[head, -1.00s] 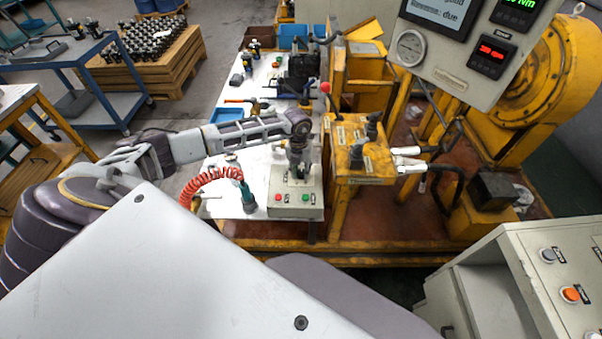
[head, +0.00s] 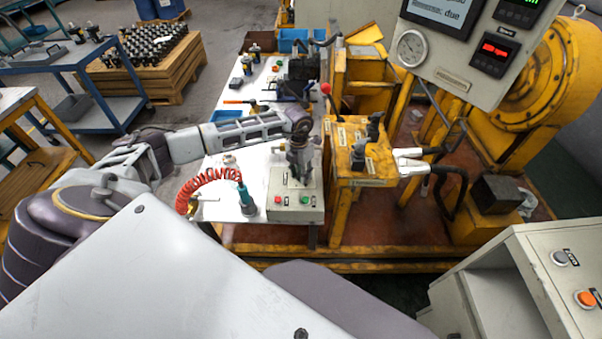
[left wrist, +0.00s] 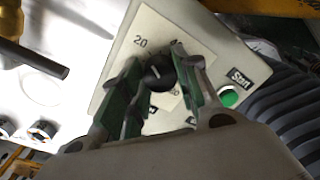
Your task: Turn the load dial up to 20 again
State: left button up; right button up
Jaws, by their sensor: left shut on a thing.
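The load dial is a black knob (left wrist: 158,77) on a pale scale plate (left wrist: 152,30) in the left wrist view. The number 20 is printed at the plate's upper left; the other marks are partly covered by the fingers. My left gripper (left wrist: 155,82) has its green-padded fingers on both sides of the knob, shut on it. I cannot tell clearly which number the knob points to. In the head view my left gripper (head: 302,178) reaches down over the grey control box (head: 290,215) and hides the dial. My right gripper is not in view.
The box has a green Start button (left wrist: 229,98) beside the dial and a red button (head: 278,200). A coiled red hose (head: 190,190) lies left of the box. The yellow test stand (head: 345,205) is close on the right. A panel with displays (head: 490,52) hangs above.

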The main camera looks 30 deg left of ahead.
aim_at(299, 173)
pick_arm(q)
jog(key=o, duration=1)
jog(key=shift+a+r, duration=0.2)
jog(key=shift+r, duration=2.8)
jog(key=shift+a+r, duration=0.15)
jog(key=shift+r, duration=2.85)
